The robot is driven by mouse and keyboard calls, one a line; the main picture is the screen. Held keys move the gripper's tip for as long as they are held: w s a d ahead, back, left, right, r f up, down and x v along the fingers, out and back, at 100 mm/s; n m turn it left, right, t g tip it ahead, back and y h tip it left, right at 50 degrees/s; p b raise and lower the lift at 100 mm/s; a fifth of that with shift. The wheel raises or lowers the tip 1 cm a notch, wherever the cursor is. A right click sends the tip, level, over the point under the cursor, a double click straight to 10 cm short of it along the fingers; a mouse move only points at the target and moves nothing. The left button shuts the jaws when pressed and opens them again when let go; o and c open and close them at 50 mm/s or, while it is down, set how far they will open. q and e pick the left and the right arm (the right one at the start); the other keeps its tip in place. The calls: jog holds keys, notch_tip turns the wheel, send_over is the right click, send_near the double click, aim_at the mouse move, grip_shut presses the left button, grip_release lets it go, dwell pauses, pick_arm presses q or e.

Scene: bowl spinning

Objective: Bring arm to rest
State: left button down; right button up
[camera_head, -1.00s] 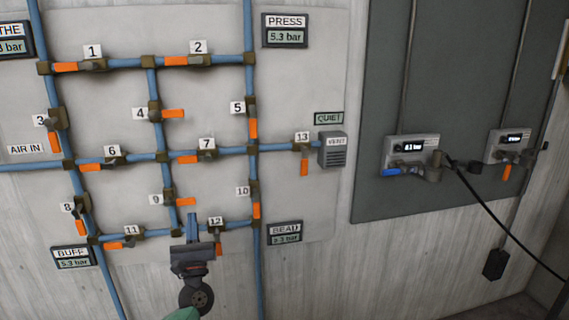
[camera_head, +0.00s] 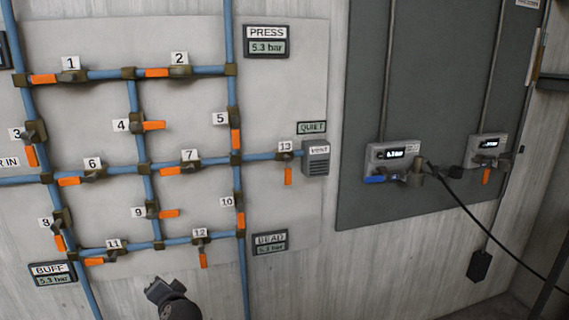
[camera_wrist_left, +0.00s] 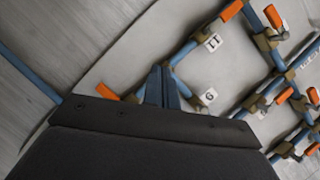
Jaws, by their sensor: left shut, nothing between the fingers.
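My left gripper (camera_wrist_left: 161,87) shows in the left wrist view with its fingers together and nothing between them, in front of the pipe panel. In the head view, a dark part of my left arm (camera_head: 172,298) is at the bottom edge, below valves 11 (camera_head: 107,256) and 12 (camera_head: 202,242), and its fingers are not clear there. It looks apart from the pipes and handles. My right gripper is in neither view.
A pale wall panel (camera_head: 80,125) carries a grid of blue pipes with numbered, orange-handled valves. A vent box (camera_head: 316,158) sits at its right. A grey board (camera_head: 430,90) holds two small display units, with a black cable (camera_head: 490,232) hanging from the left one.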

pick_arm(q)
jog(key=s+d+f+n+g+h+p, duration=0.1)
jog(key=s+d+f+g+h, duration=0.4)
jog(key=s+d+f, duration=0.4)
jog(key=s+d+f+g+h+p, duration=0.1)
jog(key=s+d+f+h, duration=0.1)
jog(key=s, duration=0.7)
jog(key=s+d+f+g+h+p, duration=0.1)
jog(key=s+d+f, duration=0.3)
jog(key=s, duration=0.6)
jog(key=s+d+f+n+g+h+p, duration=0.1)
jog(key=s+f, duration=0.4)
jog(key=s, duration=0.5)
jog(key=d+g+h, duration=0.1)
jog(key=d, duration=0.1)
jog(key=shift+s+d+f+g+h, duration=0.2)
jog(key=shift+d+g+h, duration=0.1)
jog(key=shift+h, duration=0.1)
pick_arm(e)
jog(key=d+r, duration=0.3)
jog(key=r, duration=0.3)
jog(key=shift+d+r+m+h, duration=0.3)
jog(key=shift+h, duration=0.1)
pick_arm(q)
jog(key=shift+p, duration=0.3)
